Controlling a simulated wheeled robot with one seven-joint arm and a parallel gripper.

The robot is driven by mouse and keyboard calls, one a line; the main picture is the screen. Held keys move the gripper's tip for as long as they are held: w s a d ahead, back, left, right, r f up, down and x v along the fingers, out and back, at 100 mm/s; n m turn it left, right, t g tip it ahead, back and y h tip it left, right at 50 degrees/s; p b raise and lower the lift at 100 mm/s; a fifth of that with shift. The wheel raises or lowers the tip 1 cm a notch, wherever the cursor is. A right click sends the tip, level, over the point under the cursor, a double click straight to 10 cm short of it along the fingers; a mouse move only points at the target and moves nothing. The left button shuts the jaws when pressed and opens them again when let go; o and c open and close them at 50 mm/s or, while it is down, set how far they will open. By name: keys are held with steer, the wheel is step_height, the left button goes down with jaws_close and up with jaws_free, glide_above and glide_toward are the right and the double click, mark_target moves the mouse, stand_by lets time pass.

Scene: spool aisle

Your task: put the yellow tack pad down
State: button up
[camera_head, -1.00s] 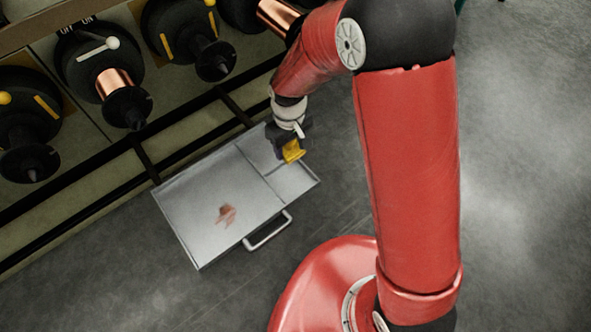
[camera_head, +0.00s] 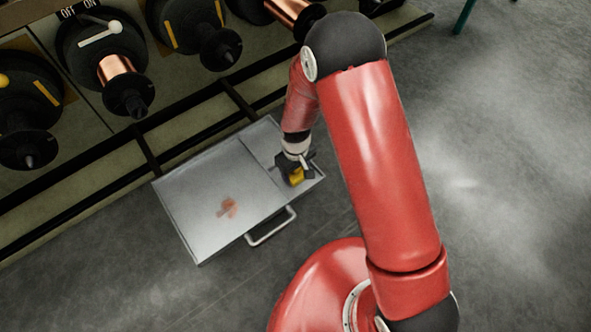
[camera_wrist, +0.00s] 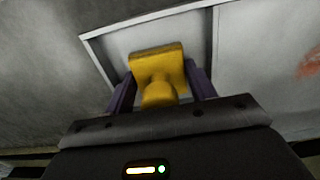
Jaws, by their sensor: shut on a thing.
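The yellow tack pad (camera_head: 296,175) is between the fingers of my gripper (camera_head: 298,170), over the narrow right compartment of the grey metal drawer (camera_head: 190,193). In the wrist view the pad (camera_wrist: 157,66) shows as a yellow block with a rounded knob, and the two dark purple fingers of my gripper (camera_wrist: 160,88) are shut on it from both sides. The drawer's pale floor and rim (camera_wrist: 97,62) lie beyond the pad there. I cannot tell whether the pad touches the drawer floor.
A reddish-brown smear (camera_head: 228,208) marks the large left compartment. The drawer's handle (camera_head: 270,226) sticks out in front. Black spools (camera_head: 120,85) on a rack stand behind, with a white lever (camera_head: 100,33) among them. The grey floor (camera_head: 130,285) in front is clear.

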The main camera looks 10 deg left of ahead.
steer(key=o, duration=1.2)
steer(key=shift+f, duration=0.1)
step_height(320, 180, up, 12)
steer(key=p, duration=0.2)
steer(key=shift+r+p, duration=0.2)
steer(key=shift+p, duration=0.1)
